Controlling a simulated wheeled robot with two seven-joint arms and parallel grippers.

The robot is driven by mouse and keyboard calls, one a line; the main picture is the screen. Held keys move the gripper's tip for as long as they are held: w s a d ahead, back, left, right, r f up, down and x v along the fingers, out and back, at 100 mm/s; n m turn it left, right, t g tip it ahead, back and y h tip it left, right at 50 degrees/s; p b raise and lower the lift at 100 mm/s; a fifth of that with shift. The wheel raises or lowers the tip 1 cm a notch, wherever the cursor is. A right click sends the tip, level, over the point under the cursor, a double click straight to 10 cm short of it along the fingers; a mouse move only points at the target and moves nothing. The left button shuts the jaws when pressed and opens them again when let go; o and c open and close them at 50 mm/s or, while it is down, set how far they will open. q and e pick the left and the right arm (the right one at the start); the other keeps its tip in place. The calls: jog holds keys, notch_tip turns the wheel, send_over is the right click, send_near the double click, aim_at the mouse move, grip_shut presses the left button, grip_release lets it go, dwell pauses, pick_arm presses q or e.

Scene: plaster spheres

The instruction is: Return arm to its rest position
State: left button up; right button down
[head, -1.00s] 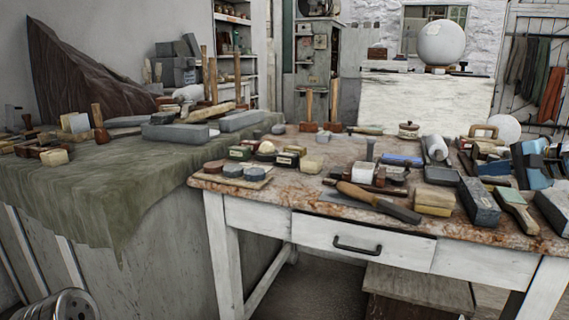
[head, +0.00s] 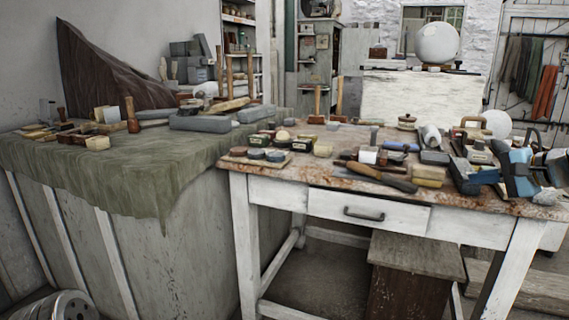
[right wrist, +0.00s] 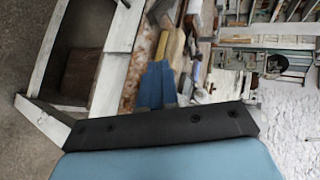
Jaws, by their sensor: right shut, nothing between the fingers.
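My right gripper (head: 477,178) is at the right end of the cluttered table (head: 268,179) in the head view. Its blue fingers point left, over or among the tools there; I cannot tell if they touch any. In the right wrist view its blue fingers (right wrist: 157,84) are together and hold nothing, with tools beyond them. My left gripper is not in view. A large white plaster sphere (head: 437,43) rests on a pale block (head: 420,95) at the back. A smaller white sphere (head: 498,124) shows behind the table's right end.
A wooden-handled tool (head: 363,170) and several blocks crowd the table top. A green-draped bench (head: 130,175) with more tools stands at left. A wooden box (head: 415,252) sits beneath the table, and a metal bucket (head: 65,306) is at lower left.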

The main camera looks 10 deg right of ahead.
jog(key=w+a+f+g, duration=0.1)
jog(key=w+a+f, duration=0.15)
jog(key=f, duration=0.45)
jog(key=w+a+f+g, duration=0.1)
jog(key=w+f, duration=0.2)
jog(key=f, duration=0.4)
jog(key=s+a+f+n+g, duration=0.1)
jog(key=a+f+g, duration=0.1)
jog(key=a+f, duration=0.5)
jog(key=a+f+n+g+h, duration=0.1)
jog(key=a+f, duration=0.1)
jog(key=f, duration=1)
jog(key=s+a+f+g, duration=0.1)
jog(key=a+f+g, duration=0.1)
jog(key=a+f, duration=0.5)
jog(key=s+a+f+n+g, duration=0.1)
jog(key=s+a+f+n, duration=0.1)
jog(key=s+a+f, duration=0.5)
jog(key=s+a+f+n+g, duration=0.1)
jog(key=s+a+f+n, duration=0.3)
jog(key=f, duration=0.5)
jog(key=s+a+f+n+g, duration=0.1)
jog(key=s+a+f+n, duration=0.1)
jog(key=s+a, duration=0.3)
jog(key=s+a+f+n+g, duration=0.1)
jog(key=s+a, duration=0.4)
jog(key=s, duration=0.7)
jog(key=shift+s+a+f+n, duration=0.2)
jog(key=shift+s+f+n, duration=0.05)
jog(key=shift+f+n, duration=0.25)
